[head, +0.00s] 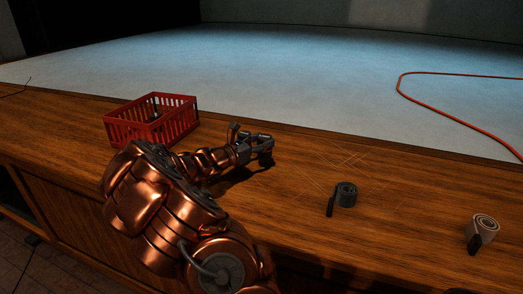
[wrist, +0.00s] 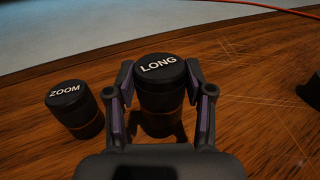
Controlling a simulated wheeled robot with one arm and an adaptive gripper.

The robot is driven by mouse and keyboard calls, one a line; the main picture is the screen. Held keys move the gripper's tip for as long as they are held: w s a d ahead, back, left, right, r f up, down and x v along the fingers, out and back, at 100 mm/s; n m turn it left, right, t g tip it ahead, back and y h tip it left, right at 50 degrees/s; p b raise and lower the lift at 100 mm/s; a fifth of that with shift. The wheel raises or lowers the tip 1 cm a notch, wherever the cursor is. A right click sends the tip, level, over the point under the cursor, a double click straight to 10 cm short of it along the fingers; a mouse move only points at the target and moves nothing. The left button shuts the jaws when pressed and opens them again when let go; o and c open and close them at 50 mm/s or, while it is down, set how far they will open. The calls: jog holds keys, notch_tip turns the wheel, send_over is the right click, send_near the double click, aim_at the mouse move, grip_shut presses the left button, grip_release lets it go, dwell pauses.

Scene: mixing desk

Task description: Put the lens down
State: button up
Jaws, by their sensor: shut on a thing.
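My gripper (wrist: 162,92) is shut on the black lens labelled LONG (wrist: 158,66), with one finger on each side of it. The lens is upright, its lettered top facing the wrist camera and an orange-brown band round its lower part. I cannot tell whether its base touches the desk. A second black lens labelled ZOOM (wrist: 72,104) stands upright on the desk to the left, apart from my gripper. In the head view my gripper (head: 262,148) is low over the wooden desk (head: 290,215), right of the red crate; the held lens is hard to make out there.
A red slatted crate (head: 150,122) with a dark item inside stands at the left. A dark rolled strap (head: 346,194) and a pale roll (head: 484,229) lie to the right. Thin lines mark the desk between gripper and dark strap. An orange cable (head: 402,88) lies beyond the desk.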

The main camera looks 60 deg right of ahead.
jog(key=shift+f, duration=1.55)
jog(key=shift+f, duration=0.2)
jog(key=o, duration=1.4)
jog(key=shift+r, duration=0.25)
jog(key=v, duration=1.2)
